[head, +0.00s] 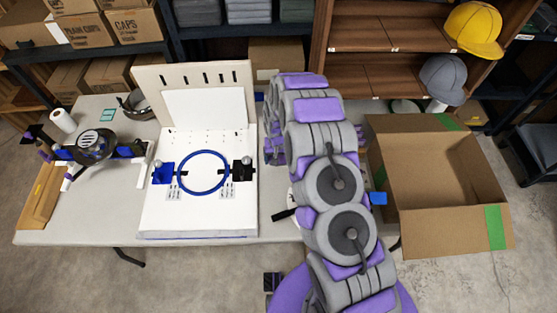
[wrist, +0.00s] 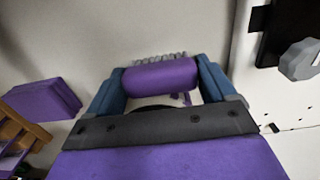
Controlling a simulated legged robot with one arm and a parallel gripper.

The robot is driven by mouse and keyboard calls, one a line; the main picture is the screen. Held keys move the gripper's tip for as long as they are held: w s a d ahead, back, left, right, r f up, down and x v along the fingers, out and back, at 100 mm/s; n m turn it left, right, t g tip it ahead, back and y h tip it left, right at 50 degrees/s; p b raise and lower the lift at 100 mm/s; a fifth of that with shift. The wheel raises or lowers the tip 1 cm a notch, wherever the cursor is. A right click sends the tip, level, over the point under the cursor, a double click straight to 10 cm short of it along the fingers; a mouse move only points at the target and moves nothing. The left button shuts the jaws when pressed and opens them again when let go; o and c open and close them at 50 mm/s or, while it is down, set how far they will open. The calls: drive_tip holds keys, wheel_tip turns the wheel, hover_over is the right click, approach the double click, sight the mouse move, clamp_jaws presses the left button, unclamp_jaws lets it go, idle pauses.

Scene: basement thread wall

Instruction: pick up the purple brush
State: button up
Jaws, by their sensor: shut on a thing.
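The purple brush (wrist: 160,78) shows in the wrist view as a rounded purple body with pale grey bristles along its far side. It lies between the two blue fingers of my gripper (wrist: 160,84), which are shut on it. The pale table top (wrist: 200,25) shows beyond the brush; I cannot tell whether the brush touches it. In the head view my arm hides the gripper, and I cannot make out the brush there.
A white board (head: 195,215) with a blue ring (head: 180,175) stands on the table (head: 90,222), left of my arm. An open cardboard box (head: 455,243) is at right. A purple block (wrist: 38,98) lies left in the wrist view. Shelves (head: 390,35) stand behind.

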sight(278, 157)
drive_tip(key=shift+a, duration=0.25)
drive_tip(key=shift+c, duration=0.5)
drive_tip(key=shift+d+r, duration=0.15)
drive_tip(key=shift+r, duration=0.05)
wheel_tip(278, 157, up, 10)
drive_tip(key=shift+f+p, duration=0.2)
drive_tip(key=shift+p, duration=1.05)
drive_tip(key=o, duration=0.5)
drive_tip(key=c, duration=0.4)
